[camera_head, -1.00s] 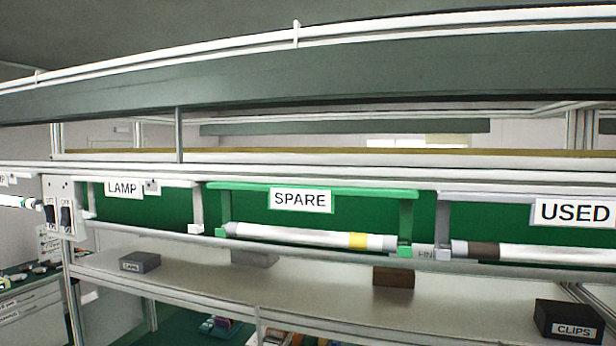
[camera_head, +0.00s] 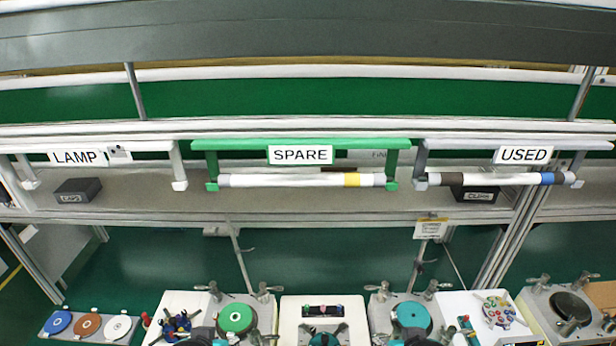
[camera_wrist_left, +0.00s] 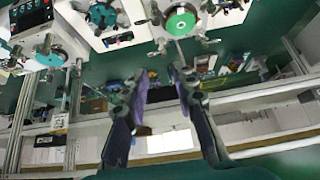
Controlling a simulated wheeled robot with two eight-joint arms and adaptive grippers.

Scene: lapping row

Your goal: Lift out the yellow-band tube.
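The yellow-band tube (camera_head: 300,180) is a white tube with a yellow band near its right end and grey end caps. It lies level in the green SPARE holder (camera_head: 235,145), its ends at the two green end brackets. My left gripper (camera_wrist_left: 158,76) shows only in the left wrist view, with its two dark fingers apart and nothing between them. It is not near the tube in any view. My right gripper is not in view.
The USED holder (camera_head: 460,144) at right carries a white tube (camera_head: 513,179) with brown and blue bands. The LAMP holder (camera_head: 140,146) at left looks empty. A shelf (camera_head: 300,205) with boxes runs behind and below the holders. Lapping machines (camera_head: 237,318) line the bench underneath.

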